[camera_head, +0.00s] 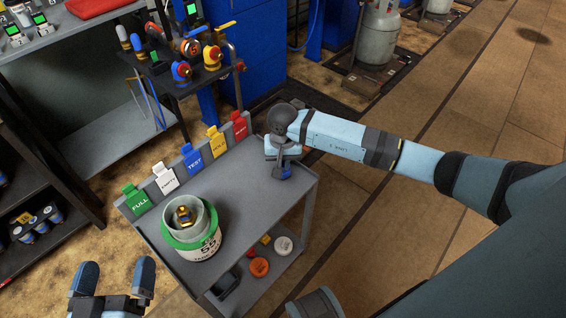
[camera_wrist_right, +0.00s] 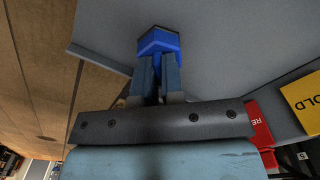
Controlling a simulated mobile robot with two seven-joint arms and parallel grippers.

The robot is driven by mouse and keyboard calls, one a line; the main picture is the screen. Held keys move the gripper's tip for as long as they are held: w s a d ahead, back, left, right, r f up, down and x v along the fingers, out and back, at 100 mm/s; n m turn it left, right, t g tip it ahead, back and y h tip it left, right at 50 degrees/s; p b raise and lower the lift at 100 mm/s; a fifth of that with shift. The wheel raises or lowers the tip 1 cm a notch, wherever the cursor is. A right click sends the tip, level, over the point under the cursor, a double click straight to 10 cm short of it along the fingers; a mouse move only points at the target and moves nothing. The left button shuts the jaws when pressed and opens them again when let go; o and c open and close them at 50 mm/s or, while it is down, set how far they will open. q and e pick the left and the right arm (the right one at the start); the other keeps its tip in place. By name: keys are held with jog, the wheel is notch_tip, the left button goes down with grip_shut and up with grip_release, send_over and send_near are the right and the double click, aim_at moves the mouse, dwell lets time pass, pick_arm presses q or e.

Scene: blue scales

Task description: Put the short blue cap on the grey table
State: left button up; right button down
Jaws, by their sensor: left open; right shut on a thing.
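The short blue cap (camera_wrist_right: 158,42) is between the fingertips of my right gripper (camera_wrist_right: 158,75), which is shut on it. In the head view the blue cap (camera_head: 281,174) is at the lower end of my right gripper (camera_head: 283,160), over the right part of the grey table (camera_head: 245,188). The cap is at or very near the table top; I cannot tell whether it touches. The grey table top (camera_wrist_right: 225,35) also shows behind the cap in the right wrist view. My left gripper (camera_head: 112,280) is open and empty at the lower left, in front of the table.
A gas cylinder with a green collar (camera_head: 192,235) stands at the table's left front. Coloured tags, including a green one (camera_head: 137,200) and a red one (camera_head: 240,126), line the back edge. An orange cap (camera_head: 259,267) and a white cap (camera_head: 283,245) lie on the lower shelf.

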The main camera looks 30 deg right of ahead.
jog(key=shift+f, duration=0.1)
jog(key=c, duration=1.2)
grip_release()
jog(key=shift+c, duration=0.2)
